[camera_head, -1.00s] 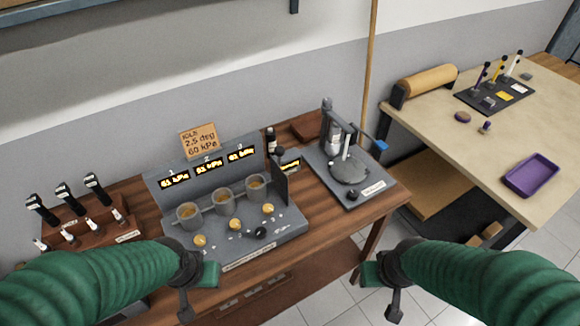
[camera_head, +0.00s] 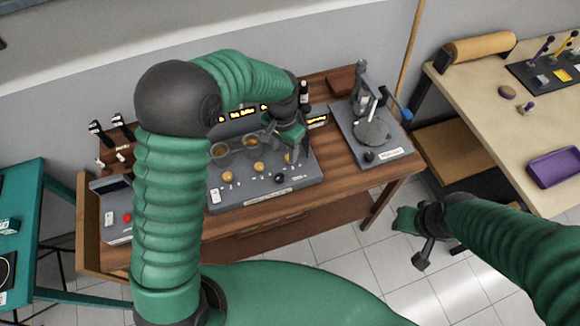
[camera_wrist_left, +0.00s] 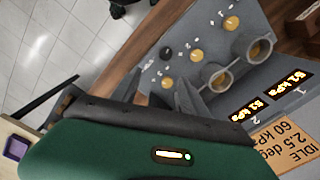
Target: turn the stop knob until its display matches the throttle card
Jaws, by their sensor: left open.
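The grey instrument panel (camera_head: 250,195) stands on the wooden bench, with brass knobs (camera_head: 258,167) and a black knob (camera_head: 280,178) near its front edge. I take the black one as the stop knob; its label is unreadable. The black knob also shows in the left wrist view (camera_wrist_left: 166,53). The throttle card (camera_wrist_left: 285,145) reads IDLE, 2.5 deg, 60 kPa. A small lit display (camera_head: 317,121) at the panel's right is too small to read. My left gripper (camera_head: 290,148) is open and empty over the panel's right part, above and behind the black knob. My right gripper (camera_head: 418,222) hangs over the floor.
Two kPa displays (camera_wrist_left: 283,82) glow beside the gauge cups (camera_wrist_left: 254,47). A grey device (camera_head: 370,135) with a lever stands right of the panel. A control box (camera_head: 116,215) with a red button sits left. A pale table (camera_head: 490,90) is at right.

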